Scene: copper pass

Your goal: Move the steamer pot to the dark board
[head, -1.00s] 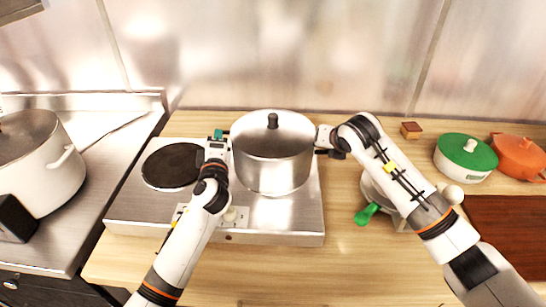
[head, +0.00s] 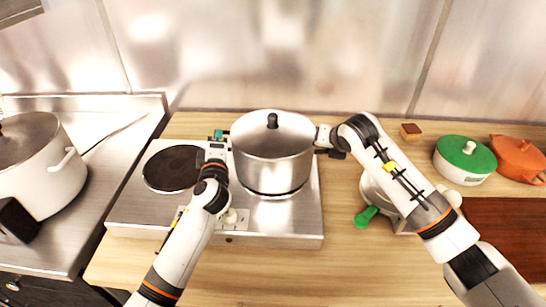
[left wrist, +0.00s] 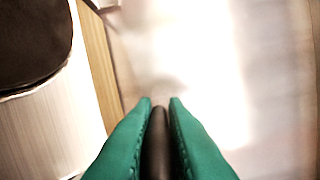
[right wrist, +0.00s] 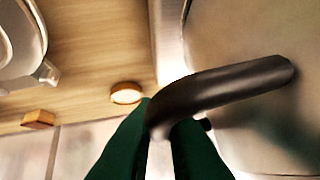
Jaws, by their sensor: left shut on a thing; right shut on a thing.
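The steamer pot (head: 272,160) is a silver pot with a lid and black knob, held level just above the right burner of the steel hot plate (head: 290,222). My left gripper (head: 218,138) is shut on its left handle; the dark handle (left wrist: 156,145) shows between the green fingers in the left wrist view. My right gripper (head: 328,140) is shut on the right handle, a black bent bar (right wrist: 225,90) in the right wrist view. The dark board (head: 508,225) is reddish brown and lies at the right edge of the counter.
A pan with a green handle (head: 366,216) stands between the hot plate and the board, partly behind my right arm. A green-lidded pot (head: 465,155), an orange pot (head: 518,155) and a small wooden block (head: 411,131) stand at the back right. A large pot (head: 45,170) is at left.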

